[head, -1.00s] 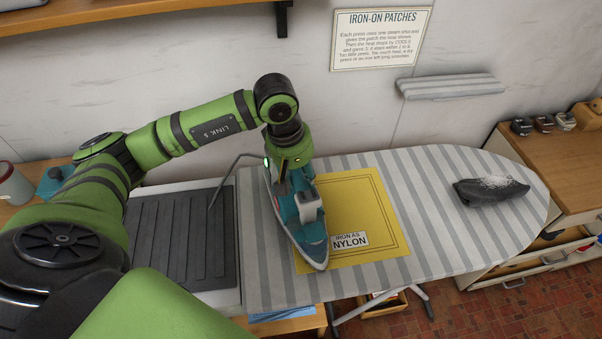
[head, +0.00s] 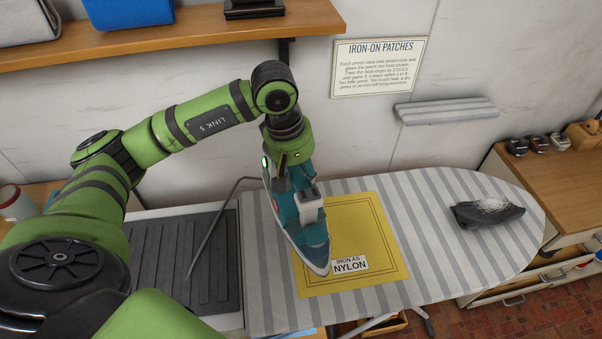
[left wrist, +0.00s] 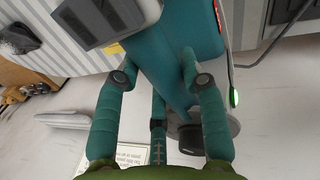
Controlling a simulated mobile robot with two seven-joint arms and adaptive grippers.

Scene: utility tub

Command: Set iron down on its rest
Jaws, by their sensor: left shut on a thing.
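The teal iron (head: 308,237) is in my left gripper (head: 290,172), above the left part of the striped ironing board (head: 420,215), over the edge of the yellow mat marked nylon (head: 375,225). Its tip points toward the front of the board. In the left wrist view, the gripper's teal fingers (left wrist: 160,85) close around the iron's teal body (left wrist: 165,35). A dark ribbed pad (head: 165,260) in a pale frame lies left of the board; it looks like the iron's rest. My right gripper is not in view.
A grey cord (head: 210,225) runs from near the iron down across the ribbed pad. A dark cloth with a pale patch (head: 488,210) lies at the board's right end. A wooden shelf (head: 190,40) juts from the wall above my arm. A drawer cabinet (head: 545,190) stands at right.

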